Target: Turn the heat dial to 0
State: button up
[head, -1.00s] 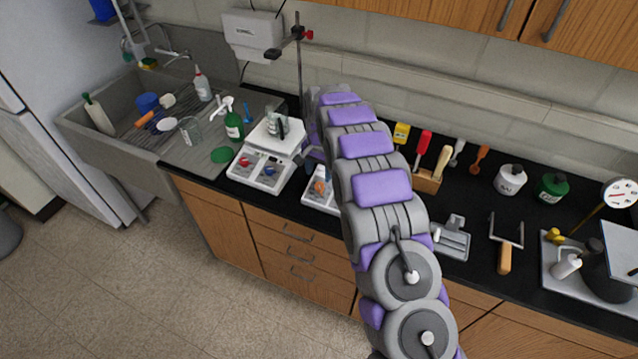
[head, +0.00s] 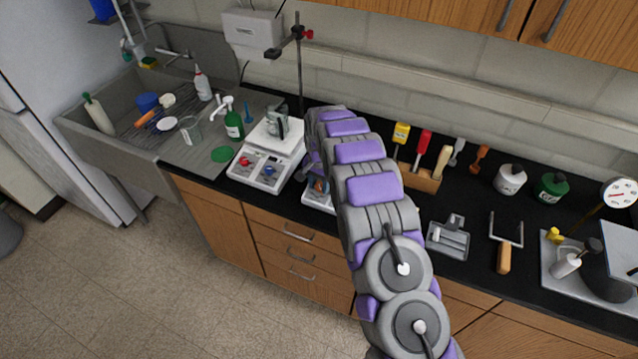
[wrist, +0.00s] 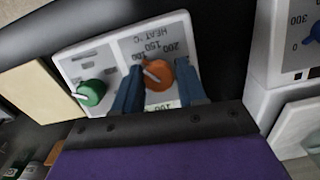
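The pointer aims to the upper left in the wrist view, near the 100 mark. My gripper (wrist: 160,78) has its two blue fingers apart, one on each side of the dial. The right finger overlaps the knob's edge; I cannot tell whether either finger touches it. In the head view the heat dial (head: 319,185) shows as a small orange spot beside my arm, which hides most of its device.
A green knob (wrist: 90,92) sits left of the heat dial on the same panel. Another device with a blue dial (wrist: 313,33) stands close on the right.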

jog(key=c, duration=0.7)
jog(key=shift+n, duration=0.4)
jog(key=n, duration=0.2)
jog(key=shift+w+r+n+h+b, duration=0.1)
jog(key=shift+n+h+b, duration=0.2)
jog(key=shift+n+h, duration=0.1)
jog(key=n, duration=0.4)
jog(key=shift+h, duration=0.4)
jog(key=n+h, duration=0.1)
jog(key=n, duration=0.3)
jog(key=shift+a+n, duration=0.15)
jog(key=shift+n, duration=0.25)
jog(key=shift+n+t+p, duration=0.4)
jog(key=shift+n+p, duration=0.05)
jog(key=shift+n, duration=1.15)
jog(key=shift+o, duration=0.2)
